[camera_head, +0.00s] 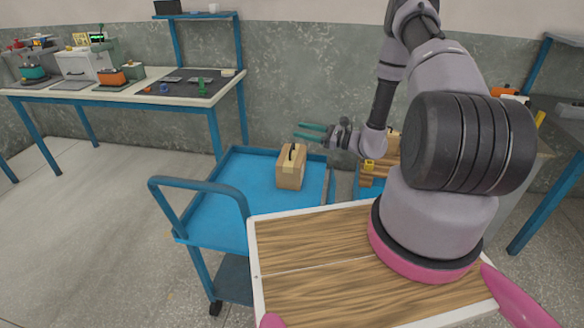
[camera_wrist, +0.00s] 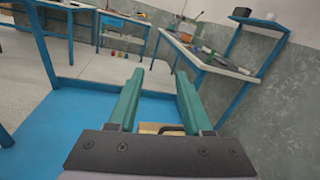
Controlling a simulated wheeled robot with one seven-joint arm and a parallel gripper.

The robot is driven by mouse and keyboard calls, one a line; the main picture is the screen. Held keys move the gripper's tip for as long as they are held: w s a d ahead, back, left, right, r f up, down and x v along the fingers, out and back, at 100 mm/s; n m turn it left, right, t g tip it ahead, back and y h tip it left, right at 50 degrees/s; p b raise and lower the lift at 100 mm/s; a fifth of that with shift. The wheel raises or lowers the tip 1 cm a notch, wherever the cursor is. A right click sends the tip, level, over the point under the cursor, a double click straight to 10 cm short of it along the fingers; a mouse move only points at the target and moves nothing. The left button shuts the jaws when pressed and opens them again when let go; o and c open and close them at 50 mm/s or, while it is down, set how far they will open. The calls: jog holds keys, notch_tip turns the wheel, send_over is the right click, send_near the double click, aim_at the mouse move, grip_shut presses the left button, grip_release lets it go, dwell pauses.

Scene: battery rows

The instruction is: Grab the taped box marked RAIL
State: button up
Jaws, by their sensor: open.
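A brown box (camera_head: 290,172) with a pale tape band and a dark handle on top stands upright on the blue cart top (camera_head: 215,210). No RAIL marking is legible at this size. My gripper (camera_head: 311,133) is open and empty, with its green fingers pointing left, a little above and behind the box in the head view. In the wrist view the open fingers (camera_wrist: 158,78) frame blue cart surface and floor. A strip of a tan box (camera_wrist: 150,128) with a dark handle shows low between them, mostly hidden by the gripper body.
The blue cart handle (camera_head: 165,182) rises at the cart's left. More wooden pieces and a small yellow item (camera_head: 369,166) sit to the right, partly behind my arm. A workbench (camera_head: 130,92) with tools stands at the back left. The cart top left of the box is clear.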

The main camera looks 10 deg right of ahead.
aim_at(294, 163)
jog(key=s+d+f+m+t+h, duration=0.1)
jog(key=d+f+m+t+h, duration=0.15)
jog(key=f, duration=0.55)
jog(key=s+d+f+m+t+h, duration=0.1)
jog(key=d+f+m+t+h, duration=0.2)
jog(key=f, duration=0.4)
jog(key=shift+m, duration=0.75)
jog(key=shift+s+a+f+x, duration=0.1)
jog(key=shift+s+a+x, duration=0.15)
jog(key=shift+x, duration=1.55)
jog(key=shift+s+a+f+x, duration=0.15)
jog(key=shift+a+x, duration=0.15)
jog(key=shift+x, duration=1.5)
jog(key=shift+s+a+f+x, duration=0.15)
jog(key=shift+a+x, duration=0.15)
jog(key=shift+x, duration=1.5)
jog(key=shift+c, duration=0.3)
grip_shut()
jog(key=shift+r, duration=0.15)
